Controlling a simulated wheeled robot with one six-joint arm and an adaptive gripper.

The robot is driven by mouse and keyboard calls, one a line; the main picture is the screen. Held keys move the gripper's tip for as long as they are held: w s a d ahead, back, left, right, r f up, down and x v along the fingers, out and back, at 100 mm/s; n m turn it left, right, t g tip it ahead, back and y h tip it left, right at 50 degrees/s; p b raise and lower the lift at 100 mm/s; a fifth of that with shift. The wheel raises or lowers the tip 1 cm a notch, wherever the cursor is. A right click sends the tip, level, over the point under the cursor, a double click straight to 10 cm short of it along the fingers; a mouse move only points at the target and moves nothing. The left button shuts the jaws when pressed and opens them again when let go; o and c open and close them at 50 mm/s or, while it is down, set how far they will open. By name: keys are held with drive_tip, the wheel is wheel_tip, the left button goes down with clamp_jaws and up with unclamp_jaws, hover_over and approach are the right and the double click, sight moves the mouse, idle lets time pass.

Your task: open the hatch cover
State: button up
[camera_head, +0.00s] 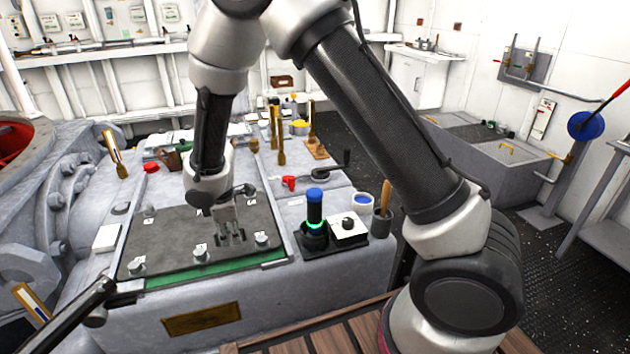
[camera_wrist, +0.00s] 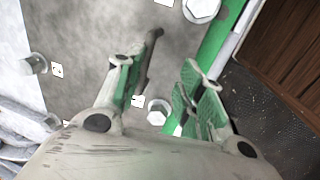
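The hatch cover (camera_head: 175,235) is a dark grey flat plate lying on a pale grey block, with a green strip along its near edge. Several hex bolts with small white tags stand around its rim, such as the near-middle bolt (camera_head: 201,253) and the near-right bolt (camera_head: 261,240). My gripper (camera_head: 231,238) points down at the plate close to the near-right bolt. In the wrist view the cover (camera_wrist: 85,45) fills the upper left. My gripper (camera_wrist: 157,68) shows two separated fingers with green pads. A bolt (camera_wrist: 158,112) shows between them, and I cannot tell whether they touch anything.
A blue-topped cylinder with a green glowing ring (camera_head: 315,208) stands right of the cover, beside a white box with a black knob (camera_head: 348,228). A blue-filled cup (camera_head: 362,202) and a grey pot with a wooden handle (camera_head: 382,222) stand farther right. A brass plate (camera_head: 202,318) is on the block's front.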

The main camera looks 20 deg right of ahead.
wheel_tip(320, 180, up, 8)
drive_tip(key=s+f, duration=0.1)
drive_tip(key=s, duration=0.2)
drive_tip(key=s+d+r+m, duration=0.3)
drive_tip(key=d, duration=0.3)
drive_tip(key=s+d+r+m+g+h, duration=0.1)
drive_tip(key=s+d+r+m, duration=0.1)
drive_tip(key=d, duration=0.5)
drive_tip(key=s+d+r+m+g, duration=0.1)
drive_tip(key=s+d+r+m, duration=0.2)
drive_tip(key=d+r, duration=0.3)
drive_tip(key=shift+s+d+m, duration=0.35)
drive_tip(key=shift+d+m, duration=0.2)
drive_tip(key=shift+m, duration=0.25)
